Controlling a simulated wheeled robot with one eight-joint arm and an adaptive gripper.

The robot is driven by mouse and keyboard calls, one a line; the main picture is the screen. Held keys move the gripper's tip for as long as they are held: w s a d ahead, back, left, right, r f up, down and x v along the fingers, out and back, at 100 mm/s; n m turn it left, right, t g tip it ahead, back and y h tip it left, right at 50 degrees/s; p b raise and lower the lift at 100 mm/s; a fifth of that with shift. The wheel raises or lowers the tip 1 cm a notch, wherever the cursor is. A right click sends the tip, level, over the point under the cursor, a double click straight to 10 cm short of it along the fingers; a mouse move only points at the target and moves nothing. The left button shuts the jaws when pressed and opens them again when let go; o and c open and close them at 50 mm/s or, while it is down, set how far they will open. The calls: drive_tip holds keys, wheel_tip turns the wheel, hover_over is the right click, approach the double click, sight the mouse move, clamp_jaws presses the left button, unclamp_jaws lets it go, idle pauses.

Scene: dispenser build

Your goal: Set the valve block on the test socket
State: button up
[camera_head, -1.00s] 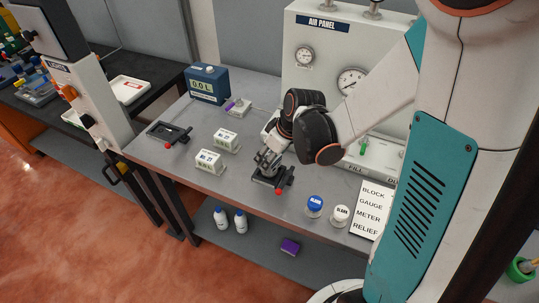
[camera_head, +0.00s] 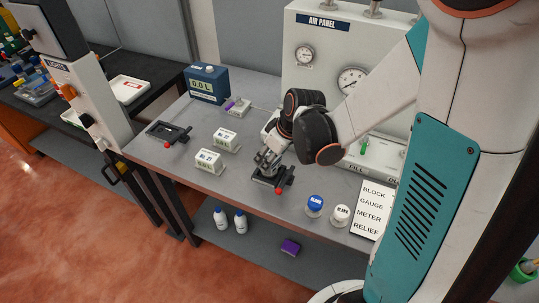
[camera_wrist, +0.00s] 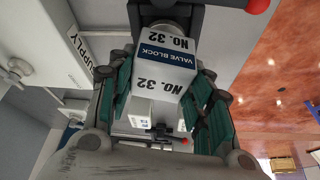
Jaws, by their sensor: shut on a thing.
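My gripper (camera_wrist: 160,95) is shut on a white valve block (camera_wrist: 163,68) with a blue label, marked NO. 32, in the wrist view. The green-padded fingers lie on both sides of it. In the head view my gripper (camera_head: 268,160) points down over a black fixture (camera_head: 266,181) with a red knob at the table's front, apparently the test socket. The block is hardly visible there, hidden by the fingers. The wrist view shows the dark fixture (camera_wrist: 172,12) at the block's far end. I cannot tell whether the block is fully seated.
Two white labelled blocks (camera_head: 226,139) (camera_head: 209,162) stand left of my gripper. A second black fixture (camera_head: 168,133) lies farther left. A blue meter (camera_head: 207,84) and the air panel (camera_head: 335,70) stand behind. Blue and white caps (camera_head: 315,205) (camera_head: 340,215) and a list card (camera_head: 373,209) lie right.

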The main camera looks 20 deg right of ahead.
drive_tip(key=shift+f+b, duration=0.35)
drive_tip(key=shift+f, duration=0.05)
drive_tip(key=o, duration=1.2)
drive_tip(key=shift+o, duration=0.2)
drive_tip(key=p+v, duration=0.8)
drive_tip(key=v, duration=0.3)
